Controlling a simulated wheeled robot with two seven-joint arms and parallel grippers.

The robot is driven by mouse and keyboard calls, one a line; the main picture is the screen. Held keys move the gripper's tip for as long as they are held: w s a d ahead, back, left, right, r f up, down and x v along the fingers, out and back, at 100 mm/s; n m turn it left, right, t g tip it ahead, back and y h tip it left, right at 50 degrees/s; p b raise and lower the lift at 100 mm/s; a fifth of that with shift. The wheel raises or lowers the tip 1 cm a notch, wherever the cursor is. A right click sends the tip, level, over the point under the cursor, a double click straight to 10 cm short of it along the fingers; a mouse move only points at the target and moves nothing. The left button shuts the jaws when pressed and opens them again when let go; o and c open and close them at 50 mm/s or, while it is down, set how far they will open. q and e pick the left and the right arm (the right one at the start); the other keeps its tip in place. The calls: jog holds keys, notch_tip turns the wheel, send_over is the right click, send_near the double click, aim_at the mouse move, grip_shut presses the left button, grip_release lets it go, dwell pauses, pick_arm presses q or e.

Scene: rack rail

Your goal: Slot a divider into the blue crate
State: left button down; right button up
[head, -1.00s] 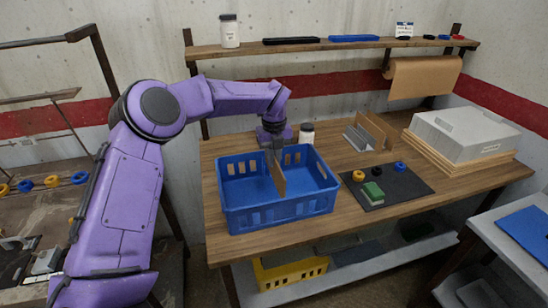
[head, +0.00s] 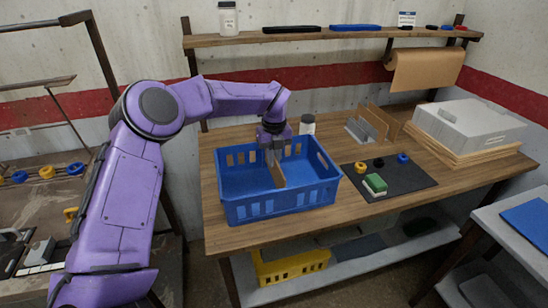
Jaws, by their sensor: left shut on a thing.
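The blue crate (head: 285,203) stands on the wooden table. A brown divider panel (head: 277,172) is upright inside it, near the middle, with its lower part below the crate's front rim level. My left gripper (head: 272,150) is shut on the divider's top, over the crate's rear half. Whether the divider's bottom edge sits in a slot is hidden. More brown dividers (head: 383,120) stand in a grey holder (head: 360,130) to the right, behind the black mat. My right gripper is not in view.
A white bottle (head: 307,124) stands close behind the crate. A black mat (head: 405,178) with a green sponge-like block (head: 376,183) and several small rings lies to the right. A grey lidded box (head: 468,122) is further right. A shelf (head: 330,35) runs above.

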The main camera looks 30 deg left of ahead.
pick_arm(q)
jog(key=shift+f+b, duration=1.05)
jog(key=shift+f, duration=0.45)
jog(key=c, duration=1.1)
grip_release()
jog(key=shift+r, duration=0.1)
jog(key=shift+r, duration=0.35)
notch_tip(320, 180, up, 9)
jog(key=shift+f+b, duration=0.1)
jog(key=shift+b, duration=0.55)
jog(key=shift+r, duration=0.45)
